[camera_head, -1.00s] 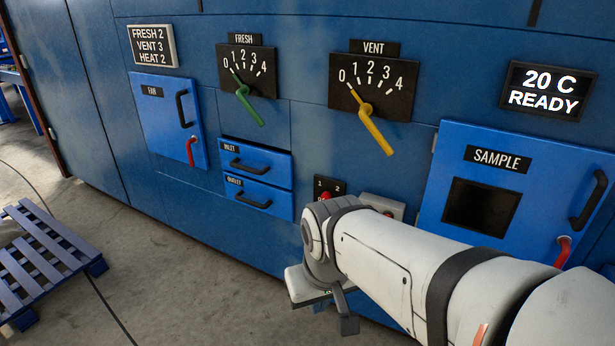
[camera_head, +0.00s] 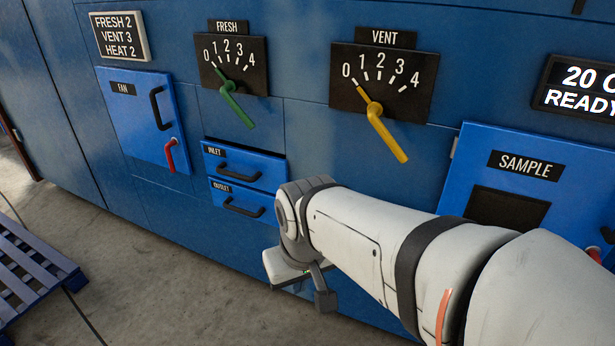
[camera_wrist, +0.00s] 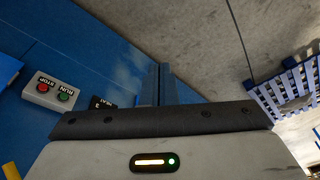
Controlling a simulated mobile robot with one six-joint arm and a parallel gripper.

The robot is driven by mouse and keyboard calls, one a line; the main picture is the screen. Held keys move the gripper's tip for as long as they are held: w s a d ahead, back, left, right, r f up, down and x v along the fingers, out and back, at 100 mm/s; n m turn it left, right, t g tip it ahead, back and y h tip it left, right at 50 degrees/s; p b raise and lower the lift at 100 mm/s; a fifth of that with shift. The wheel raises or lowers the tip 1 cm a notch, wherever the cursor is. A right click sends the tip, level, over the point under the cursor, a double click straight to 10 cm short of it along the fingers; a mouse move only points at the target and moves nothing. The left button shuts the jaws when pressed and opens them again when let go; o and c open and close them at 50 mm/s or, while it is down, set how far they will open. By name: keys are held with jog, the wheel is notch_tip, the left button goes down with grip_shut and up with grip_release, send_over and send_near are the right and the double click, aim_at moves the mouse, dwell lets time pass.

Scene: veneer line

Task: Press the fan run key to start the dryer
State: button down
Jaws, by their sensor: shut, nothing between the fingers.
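In the wrist view, a grey key box (camera_wrist: 45,99) on the blue panel carries a green button marked RUN (camera_wrist: 65,95) and a red button marked STOP (camera_wrist: 42,88). My gripper (camera_wrist: 161,72) is shut and empty, to the right of the key box and apart from it. In the head view the key box is hidden behind my arm. A blue door marked FAN (camera_head: 135,118) with a red latch is closed at the left.
A black HEAT plate (camera_wrist: 101,103) sits beside the key box, partly hidden. The FRESH dial (camera_head: 230,65), VENT dial (camera_head: 385,75), drawers (camera_head: 245,165) and SAMPLE door (camera_head: 560,165) line the panel. A blue pallet (camera_head: 35,265) lies on the floor.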

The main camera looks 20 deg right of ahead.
jog(key=w+a+f+m+y+b, duration=0.3)
jog(key=f+m+y+b, duration=0.3)
jog(key=f+b, duration=0.3)
jog(key=w+d+f+m+t+y+b, duration=0.3)
jog(key=w+d+f+m+t+b, duration=0.15)
jog(key=w+m, duration=0.3)
jog(key=w+d+f+m+t+h+b, duration=0.1)
jog(key=d+f+m+t+h+b, duration=0.1)
jog(key=d, duration=0.6)
jog(key=w+d+f+m+t+h+b, duration=0.2)
jog(key=d+f+m+t+h, duration=0.1)
jog(key=d+m, duration=0.4)
jog(key=w+d+f+m+t+h+b, duration=0.2)
jog(key=d+m+t+h+b, duration=0.1)
jog(key=d, duration=0.7)
jog(key=shift+f+m+t+h, duration=0.35)
jog(key=shift+m+t+h, duration=0.3)
jog(key=shift+t+h, duration=0.4)
